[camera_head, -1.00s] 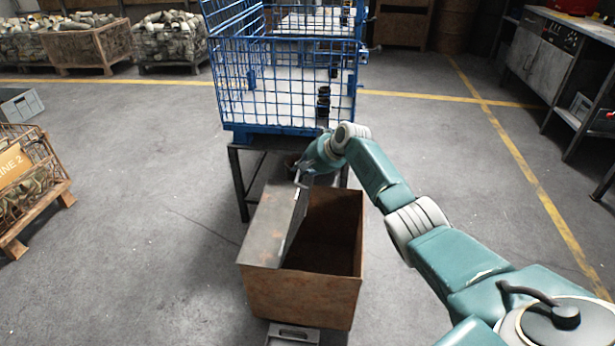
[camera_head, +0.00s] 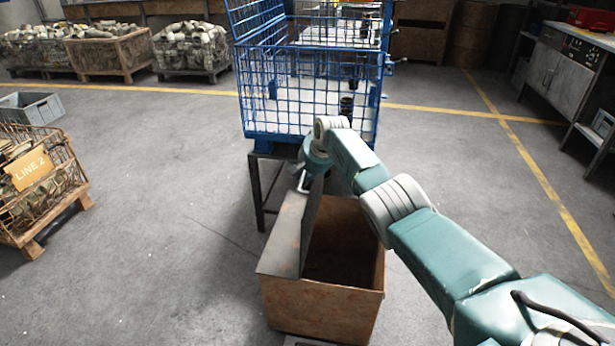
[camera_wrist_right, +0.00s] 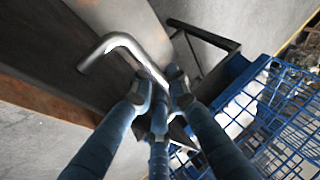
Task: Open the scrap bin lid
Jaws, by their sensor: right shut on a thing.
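The scrap bin (camera_head: 322,308) is a rusty brown box standing on the floor in front of the blue cage. Its grey metal lid (camera_head: 283,238) is hinged on the left and stands steeply raised, so the dark inside (camera_head: 345,245) shows. A bent silver handle (camera_head: 303,184) sits at the far end of the lid; it shows large in the right wrist view (camera_wrist_right: 120,42). My right gripper (camera_head: 307,172) is at the far end of the lid, its fingers (camera_wrist_right: 160,90) shut on the handle. My left gripper is not in view.
A blue wire cage (camera_head: 310,100) on a dark stand is just behind the bin. A crate marked LINE 2 (camera_head: 50,205) is at left, with a grey tote (camera_head: 30,107) behind it. A workbench (camera_head: 560,75) is at back right. The floor left of the bin is clear.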

